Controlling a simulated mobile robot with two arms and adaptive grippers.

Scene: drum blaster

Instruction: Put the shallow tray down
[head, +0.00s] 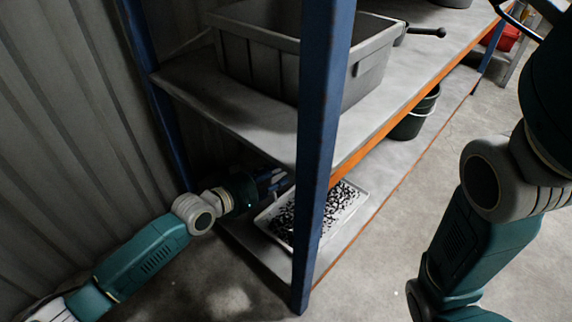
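The shallow tray (345,215) is pale, low-walled and filled with black and white bits. It is at the front end of the lowest shelf, and the blue post hides part of its middle. It looks level, but I cannot tell whether its whole base touches the shelf. My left gripper (276,181) is at the tray's back left corner, under the middle shelf. Its fingers are dark and partly in shadow, so I cannot tell whether they are closed on the rim. My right arm is at the right of the picture, and its gripper is not clearly in view.
The blue rack post (318,150) stands in front of the tray. A large grey bin (262,60) sits on the middle shelf (205,95) above. A dark bucket (415,115) stands further along the lowest shelf (440,130). Open concrete floor (385,265) lies to the right.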

